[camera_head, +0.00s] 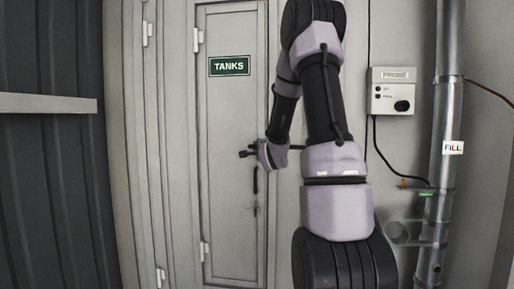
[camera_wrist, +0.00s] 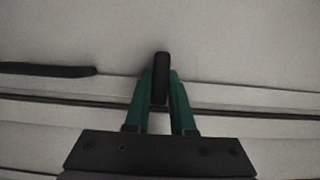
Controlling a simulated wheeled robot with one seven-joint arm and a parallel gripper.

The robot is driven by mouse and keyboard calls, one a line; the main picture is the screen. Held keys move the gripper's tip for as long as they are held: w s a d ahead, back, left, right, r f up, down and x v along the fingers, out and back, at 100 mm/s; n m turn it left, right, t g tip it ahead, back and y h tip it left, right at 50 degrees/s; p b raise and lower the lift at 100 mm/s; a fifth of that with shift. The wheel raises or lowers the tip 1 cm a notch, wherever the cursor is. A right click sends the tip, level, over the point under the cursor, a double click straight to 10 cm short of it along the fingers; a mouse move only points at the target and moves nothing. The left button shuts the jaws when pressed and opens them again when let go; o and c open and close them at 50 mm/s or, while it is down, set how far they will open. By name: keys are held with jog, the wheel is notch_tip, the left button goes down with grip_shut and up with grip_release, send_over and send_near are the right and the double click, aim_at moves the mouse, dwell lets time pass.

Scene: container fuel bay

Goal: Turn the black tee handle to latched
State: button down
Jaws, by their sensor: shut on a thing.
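The black tee handle (camera_wrist: 161,65) stands between the two green fingers of my gripper (camera_wrist: 161,82) in the wrist view. The fingers are shut on it, one on each side. The rest of the handle is hidden by my wrist. The door looks closed.
A black upright pull (camera_head: 256,181) sits just below my gripper, with a small lock fitting (camera_head: 256,208) under it. Right of my arm are a PROBE box (camera_head: 393,91) and a metal FILL pipe (camera_head: 445,120). A ledge (camera_head: 45,103) juts at left.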

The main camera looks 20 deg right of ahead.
jog(key=shift+w+r, duration=0.1)
jog(key=shift+r, duration=0.15)
jog(key=c, duration=0.8)
grip_release()
jog(key=shift+a, duration=0.1)
jog(key=shift+o, duration=0.2)
jog(key=shift+f, duration=0.1)
jog(key=shift+s, duration=0.5)
jog(key=v, duration=1)
